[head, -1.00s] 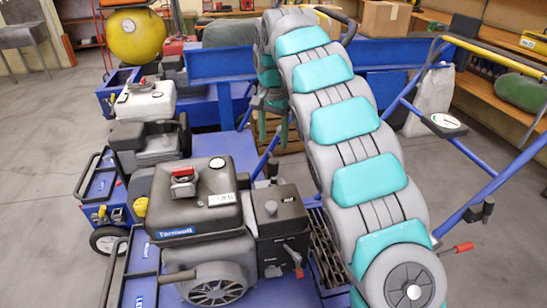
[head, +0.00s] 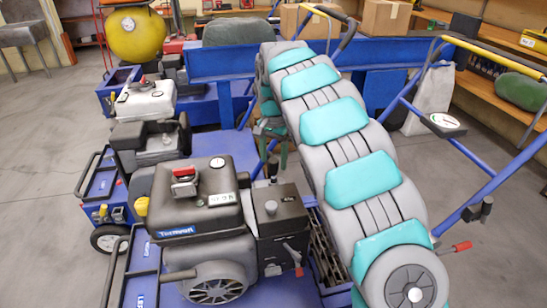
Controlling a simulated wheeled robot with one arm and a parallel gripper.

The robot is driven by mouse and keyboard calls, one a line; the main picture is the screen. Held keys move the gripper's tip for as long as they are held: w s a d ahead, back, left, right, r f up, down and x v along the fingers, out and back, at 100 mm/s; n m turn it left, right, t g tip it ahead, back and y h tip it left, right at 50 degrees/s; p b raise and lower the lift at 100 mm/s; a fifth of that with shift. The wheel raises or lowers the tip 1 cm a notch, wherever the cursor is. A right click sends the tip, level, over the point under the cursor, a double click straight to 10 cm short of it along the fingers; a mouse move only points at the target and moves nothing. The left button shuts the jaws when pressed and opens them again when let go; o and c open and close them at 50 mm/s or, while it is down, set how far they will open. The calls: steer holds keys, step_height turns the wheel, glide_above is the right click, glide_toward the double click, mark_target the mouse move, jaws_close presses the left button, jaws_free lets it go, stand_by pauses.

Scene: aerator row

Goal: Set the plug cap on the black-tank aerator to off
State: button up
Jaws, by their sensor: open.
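The black-tank aerator (head: 205,215) stands in front, left of my arm. On its tank are a dark cap with a red top (head: 183,175) and a small pale round cap (head: 217,163). A small yellow part (head: 141,206) shows at its left side. I cannot tell for sure which part is the plug cap, or its setting. My gripper (head: 273,153) hangs from the far end of my grey and teal arm, green fingers down, partly hidden by the arm. It is open, seems empty, and is behind and right of the black tank.
A white-tank aerator (head: 147,100) stands behind, and a yellow-tank machine (head: 136,35) farther back. Blue handle bars with a gauge (head: 444,121) and a red-tipped lever (head: 463,247) rise at right. A shelf (head: 485,85) lines the right wall. Open floor (head: 40,180) lies left.

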jaws_close()
stand_by(0.4)
stand_by(0.9)
